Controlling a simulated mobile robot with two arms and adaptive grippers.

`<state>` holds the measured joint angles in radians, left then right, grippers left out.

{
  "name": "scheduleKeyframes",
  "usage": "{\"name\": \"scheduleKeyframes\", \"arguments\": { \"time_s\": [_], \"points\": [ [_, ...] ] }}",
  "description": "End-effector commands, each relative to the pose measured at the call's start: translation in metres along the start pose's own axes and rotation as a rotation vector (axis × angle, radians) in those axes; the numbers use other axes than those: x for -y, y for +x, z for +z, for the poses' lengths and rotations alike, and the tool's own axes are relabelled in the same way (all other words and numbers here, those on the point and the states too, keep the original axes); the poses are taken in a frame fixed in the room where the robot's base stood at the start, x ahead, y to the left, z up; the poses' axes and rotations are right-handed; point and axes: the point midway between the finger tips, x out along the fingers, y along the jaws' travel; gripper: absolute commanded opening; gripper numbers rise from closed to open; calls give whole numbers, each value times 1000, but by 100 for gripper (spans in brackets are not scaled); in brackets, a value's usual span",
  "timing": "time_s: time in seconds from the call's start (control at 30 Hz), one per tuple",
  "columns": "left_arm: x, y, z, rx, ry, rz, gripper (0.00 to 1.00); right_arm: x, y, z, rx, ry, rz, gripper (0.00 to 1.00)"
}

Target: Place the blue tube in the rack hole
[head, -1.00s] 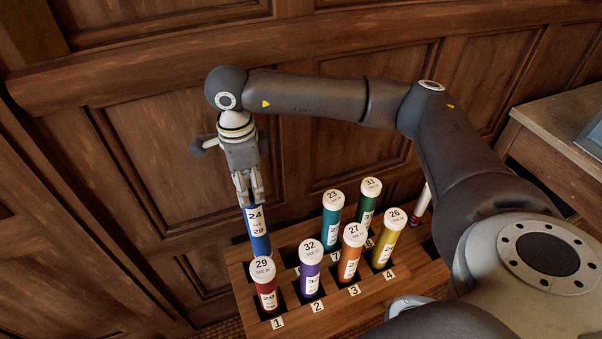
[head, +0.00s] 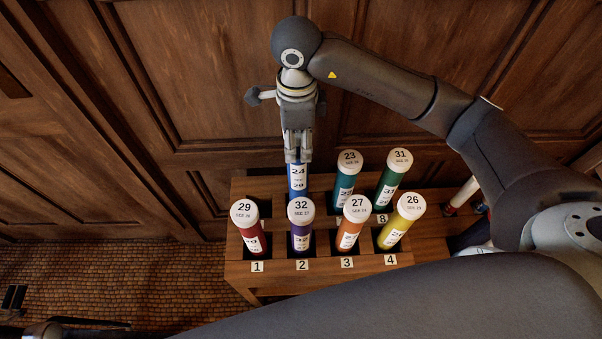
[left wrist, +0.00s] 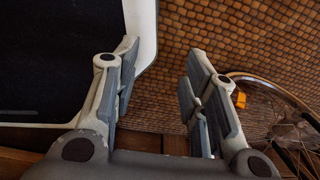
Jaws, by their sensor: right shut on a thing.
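The blue tube (head: 298,178), labelled 24, is upright in my right gripper (head: 298,157), which is shut on its top end. The wooden rack (head: 330,268) stands below it. The tube is over the back row, behind the purple tube (head: 301,222) and left of the teal tube (head: 345,178). Its lower end is hidden by the purple tube, so I cannot tell whether it is inside a hole. My left gripper shows in the left wrist view (left wrist: 162,62), open and empty over the floor.
The red tube (head: 249,226), orange tube (head: 352,222) and yellow tube (head: 400,220) fill the front row with the purple one. A green tube (head: 390,180) stands at the back right. Wood panelling (head: 220,80) rises close behind the rack. A spoked wheel (left wrist: 285,115) is near my left gripper.

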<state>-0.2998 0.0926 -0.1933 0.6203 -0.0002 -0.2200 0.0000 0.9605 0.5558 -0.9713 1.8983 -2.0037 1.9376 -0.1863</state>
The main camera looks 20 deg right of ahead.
Motion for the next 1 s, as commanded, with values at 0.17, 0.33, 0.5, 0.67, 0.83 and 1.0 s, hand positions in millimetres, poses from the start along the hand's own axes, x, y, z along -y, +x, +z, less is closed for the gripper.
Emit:
{"name": "scheduleKeyframes", "arguments": {
  "time_s": [0.17,0.33,0.5,0.67,0.83,1.0],
  "points": [
    [0,-5,0,0,0,1,40,-1,45,-1,-2,1,4,1],
    [-12,-6,-3,-2,-2,15,40,0,68,0,1,0,0,1],
    [-20,-6,-4,-4,2,24,40,0,80,0,0,0,1,1],
    [-18,-8,-4,-3,3,22,40,0,102,0,0,1,2,1],
    [-14,-8,-3,-2,3,17,40,1,111,0,1,-1,-2,1],
    [-11,-7,-2,-2,1,14,40,1,112,0,1,-1,-2,1]
  ]
}}
